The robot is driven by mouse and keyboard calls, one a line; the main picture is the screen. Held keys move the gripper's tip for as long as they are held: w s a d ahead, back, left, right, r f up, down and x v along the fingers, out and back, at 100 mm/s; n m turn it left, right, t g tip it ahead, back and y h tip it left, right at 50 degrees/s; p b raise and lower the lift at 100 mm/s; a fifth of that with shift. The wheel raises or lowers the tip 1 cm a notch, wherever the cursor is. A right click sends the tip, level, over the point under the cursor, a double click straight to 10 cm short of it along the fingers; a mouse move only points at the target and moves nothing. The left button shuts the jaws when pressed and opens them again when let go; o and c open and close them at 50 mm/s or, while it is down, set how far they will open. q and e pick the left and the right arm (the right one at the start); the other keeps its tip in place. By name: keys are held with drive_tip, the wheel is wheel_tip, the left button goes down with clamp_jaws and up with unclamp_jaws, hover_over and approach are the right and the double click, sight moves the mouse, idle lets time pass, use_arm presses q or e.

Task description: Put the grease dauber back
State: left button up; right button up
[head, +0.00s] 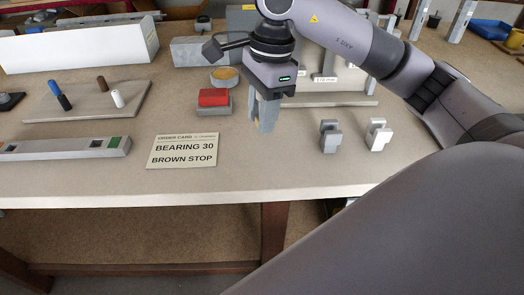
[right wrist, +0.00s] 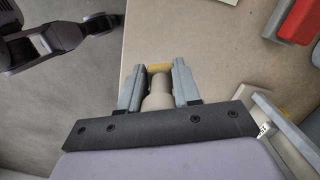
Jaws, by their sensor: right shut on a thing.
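My right gripper (head: 264,122) is shut on the grease dauber (right wrist: 158,92) and holds it over the front part of the table. In the right wrist view the dauber is a pale beige round handle between the two grey fingers (right wrist: 158,88), with a yellow part beyond it. In the head view the fingers and wrist mostly hide the dauber. A round grey tin (head: 224,84) with an orange-yellow top stands behind and left of the gripper, apart from it. I cannot make out my left gripper.
A red block on a grey base (head: 214,98) lies just left of the gripper. An order card (head: 182,151), a pegboard (head: 85,104) and a slotted bar (head: 60,148) are farther left. Two small stepped pieces (head: 330,136) (head: 378,135) stand right. The table front is mostly clear.

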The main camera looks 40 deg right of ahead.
sight(260, 163)
wheel_tip(260, 163, down, 10)
drive_tip(key=shift+r, duration=0.25)
drive_tip(key=shift+f, duration=0.1)
drive_tip(key=o, duration=1.1)
drive_tip(key=shift+c, duration=0.2)
drive_tip(key=r, duration=0.4)
drive_tip(key=d+r, duration=0.1)
drive_tip(key=r, duration=0.7)
drive_tip(key=shift+s+d+r, duration=0.1)
drive_tip(key=shift+d+r, duration=0.05)
drive_tip(key=shift+d, duration=0.05)
